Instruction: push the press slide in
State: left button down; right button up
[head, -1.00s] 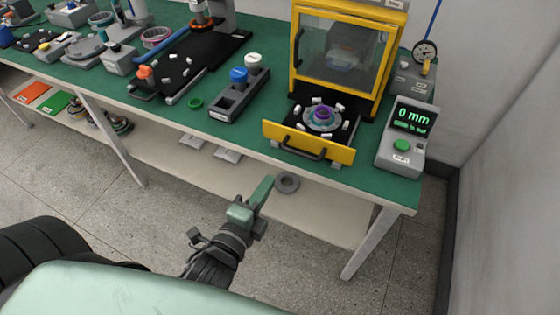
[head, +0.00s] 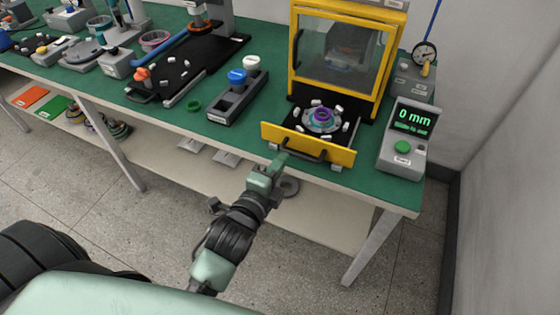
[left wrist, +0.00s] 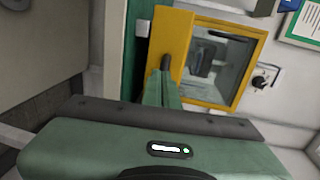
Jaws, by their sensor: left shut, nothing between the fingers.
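The press slide (head: 335,153) is a drawer with a yellow front and a black handle (head: 303,152), pulled out below the yellow-framed press (head: 340,55) in the head view. A purple and grey hub part (head: 322,117) sits on it among several white pegs. My left gripper (head: 281,158) is shut and empty, its tip close to the left part of the slide's front; I cannot tell whether it touches. My right gripper is not in view.
A grey display box (head: 404,140) reading "0 mm" with a green button stands right of the slide. A grey holder with blue and white knobs (head: 240,92) stands to the left. The space before the bench is free.

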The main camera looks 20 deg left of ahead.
aim_at(293, 139)
pick_arm(q)
jog(key=w+p, duration=0.1)
jog(key=w, duration=0.7)
jog(key=shift+w+d+r+p, duration=0.1)
jog(key=shift+w+r+p, duration=0.1)
jog(key=shift+w+p, duration=0.2)
jog(key=w, duration=0.5)
jog(key=w+b, duration=0.1)
jog(key=w, duration=0.5)
jog(key=shift+w+d+f, duration=0.2)
jog(key=shift+w, duration=0.1)
jog(key=shift+w+b, duration=0.3)
jog(key=shift+w, duration=0.2)
jog(key=shift+r, duration=0.25)
jog(key=shift+r, duration=0.1)
